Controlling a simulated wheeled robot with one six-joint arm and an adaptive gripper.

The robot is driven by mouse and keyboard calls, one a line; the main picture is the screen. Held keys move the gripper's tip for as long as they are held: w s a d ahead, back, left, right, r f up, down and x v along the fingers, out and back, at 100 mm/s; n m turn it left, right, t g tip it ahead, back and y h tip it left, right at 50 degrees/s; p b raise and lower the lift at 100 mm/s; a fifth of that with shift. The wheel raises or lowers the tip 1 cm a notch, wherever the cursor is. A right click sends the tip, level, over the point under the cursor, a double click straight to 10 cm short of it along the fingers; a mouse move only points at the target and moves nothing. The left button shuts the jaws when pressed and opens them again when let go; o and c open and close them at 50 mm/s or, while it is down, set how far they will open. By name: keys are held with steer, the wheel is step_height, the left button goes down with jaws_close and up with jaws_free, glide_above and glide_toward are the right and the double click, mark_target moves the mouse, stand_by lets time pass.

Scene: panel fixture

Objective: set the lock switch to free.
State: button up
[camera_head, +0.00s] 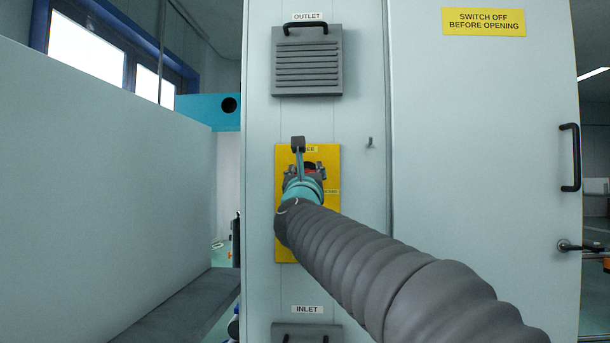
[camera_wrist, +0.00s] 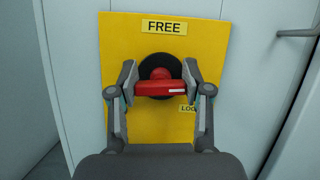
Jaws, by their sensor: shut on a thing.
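The lock switch has a red bar handle (camera_wrist: 158,89) on a round black disc, mounted on a yellow plate (camera_wrist: 205,40). The bar lies about level, with a white mark near its right end. The "FREE" label (camera_wrist: 164,27) is above the disc; a partly hidden label starting "LOC" (camera_wrist: 187,108) is at its lower right. My gripper (camera_wrist: 159,82) is shut on the red bar, one finger at each end. In the head view my gripper (camera_head: 305,173) is in front of the yellow plate (camera_head: 329,160) and hides most of the switch.
An outlet grille (camera_head: 308,72) with a black handle is above the plate, and an inlet cover (camera_head: 306,334) below. A small lever (camera_head: 370,143) is to the right. A door with a black handle (camera_head: 570,158) stands further right; a grey partition (camera_head: 110,160) is at left.

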steer(key=n+y, duration=0.1)
steer(key=n, duration=0.2)
steer(key=n+y+b, duration=0.1)
steer(key=n+y, duration=0.1)
steer(key=n, duration=0.1)
steer(key=shift+g, duration=0.3)
steer(key=n+g+y, duration=0.1)
steer(key=n, duration=0.2)
steer(key=n+y+p, duration=0.1)
steer(key=n, duration=0.2)
steer(key=shift+a+g, duration=0.2)
steer(key=shift+g, duration=0.2)
steer(key=shift+n+y+p, duration=0.3)
steer(key=shift+n+p, duration=0.2)
steer(key=shift+n, duration=0.2)
steer(key=shift+n+g+p, duration=0.6)
steer(key=shift+n+p, duration=0.25)
steer(key=shift+n, duration=0.35)
steer(key=shift+n+p, duration=0.5)
steer(key=shift+p, duration=0.05)
steer(key=shift+r+n+g+p, duration=0.1)
steer(key=shift+n+g+p, duration=0.4)
steer(key=shift+n+p, duration=0.3)
steer(key=shift+n+g+y+p, duration=0.3)
steer(key=shift+n+p, duration=0.5)
steer(key=shift+p, duration=0.3)
steer(key=shift+f+n+p, duration=0.3)
steer(key=shift+n+p, duration=0.1)
steer(key=shift+f, duration=0.1)
